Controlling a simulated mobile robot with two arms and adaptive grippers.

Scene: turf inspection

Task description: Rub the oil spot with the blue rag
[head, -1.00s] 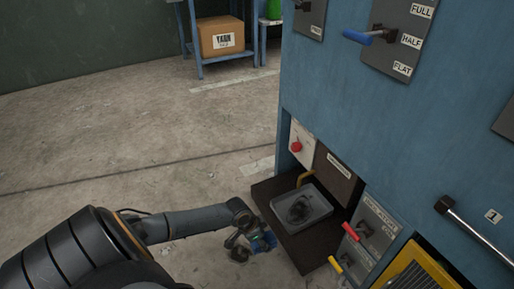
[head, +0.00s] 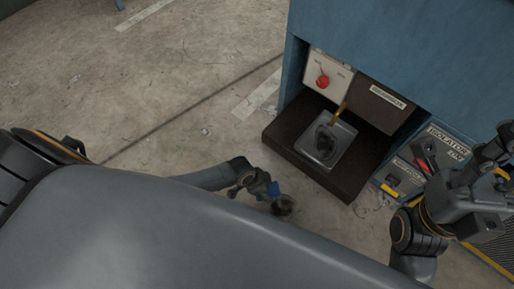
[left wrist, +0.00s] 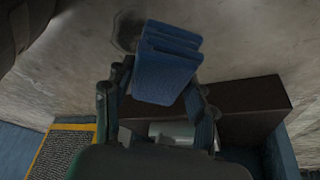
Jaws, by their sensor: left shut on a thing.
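The blue rag (head: 274,188) is a folded cloth held in my left gripper (head: 264,190), low over the concrete floor. In the left wrist view the rag (left wrist: 167,65) stands out between the two fingers, which are shut on it. The oil spot (head: 283,208) is a dark round patch on the floor, just below and right of the rag in the head view. In the left wrist view the spot (left wrist: 128,30) shows beside the rag's upper left edge, partly hidden by it. I cannot tell whether the rag touches the floor. My right gripper (head: 490,160) is at the right edge, its fingers unclear.
A dark brown platform (head: 346,187) juts from the blue machine (head: 400,45) close to the rag. A grey tray (head: 343,150) with dark matter sits on it. A red button (head: 322,82) and levers are on the machine. The floor to the left is open.

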